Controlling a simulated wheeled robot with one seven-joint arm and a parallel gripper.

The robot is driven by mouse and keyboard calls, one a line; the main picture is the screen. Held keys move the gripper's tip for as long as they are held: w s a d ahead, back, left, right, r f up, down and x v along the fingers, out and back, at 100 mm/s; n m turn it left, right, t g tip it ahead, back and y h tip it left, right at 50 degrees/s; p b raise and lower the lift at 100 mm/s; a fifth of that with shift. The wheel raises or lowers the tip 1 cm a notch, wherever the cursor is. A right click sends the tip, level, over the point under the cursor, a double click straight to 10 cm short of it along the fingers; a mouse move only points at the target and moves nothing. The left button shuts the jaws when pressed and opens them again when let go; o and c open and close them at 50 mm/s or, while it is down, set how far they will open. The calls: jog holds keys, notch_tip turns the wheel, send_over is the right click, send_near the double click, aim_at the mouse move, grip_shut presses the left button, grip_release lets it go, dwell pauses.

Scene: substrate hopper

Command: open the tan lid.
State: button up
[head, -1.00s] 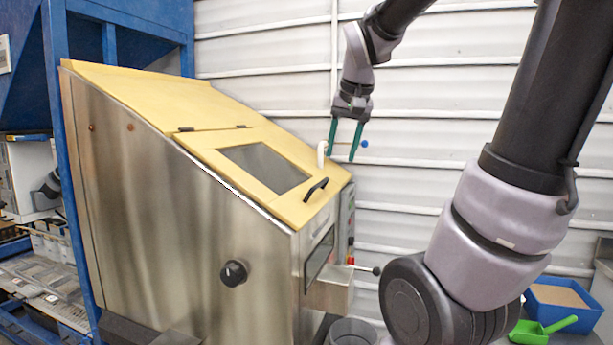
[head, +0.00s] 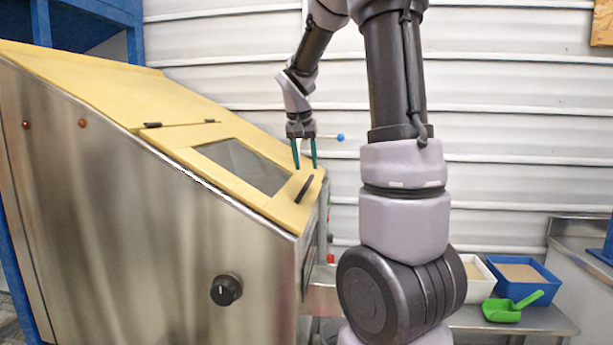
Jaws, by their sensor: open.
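The tan lid (head: 190,160) lies closed on the sloped top of the steel hopper (head: 130,210). It has a dark window (head: 243,166), two black hinges along its upper edge and a black handle (head: 304,189) near its lower edge. My gripper (head: 305,167) points down with its two green fingers apart and nothing between them. In the picture the fingertips are just above the handle, by the lid's far right side. I cannot tell the exact depth gap, and no contact with the handle is clear.
A black knob (head: 226,290) sits on the hopper's side. A blue-tipped lever (head: 340,137) shows behind my gripper. At the right, a white bin (head: 478,283), a blue bin (head: 530,286) and a green scoop (head: 502,311) stand on a bench. A white ribbed wall is behind.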

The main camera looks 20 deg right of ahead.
aim_at(309, 180)
jog(key=x, duration=0.5)
grip_shut()
dwell(1.4)
